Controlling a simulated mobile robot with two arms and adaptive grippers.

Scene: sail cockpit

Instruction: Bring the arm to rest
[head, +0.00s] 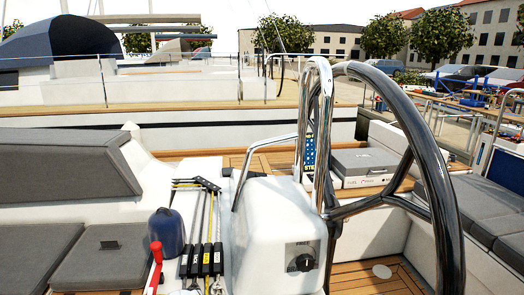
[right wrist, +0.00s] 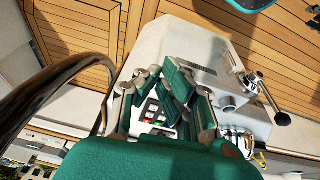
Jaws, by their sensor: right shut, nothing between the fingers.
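In the right wrist view my right gripper (right wrist: 178,84) has green fingers drawn together, shut with nothing seen between them. It is over the white console (right wrist: 236,53), with a dark panel of small buttons (right wrist: 155,112) showing between the finger links. I cannot tell how far the fingertips are from the console. Neither gripper shows in the head view. My left gripper is in no view.
The head view shows the steering wheel (head: 440,190) beside the white pedestal (head: 278,220) with a dark knob (head: 304,262). A red handle (head: 156,262), a blue rounded object (head: 166,234) and several black clutches (head: 206,260) lie left. A grey case (head: 364,160) sits behind.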

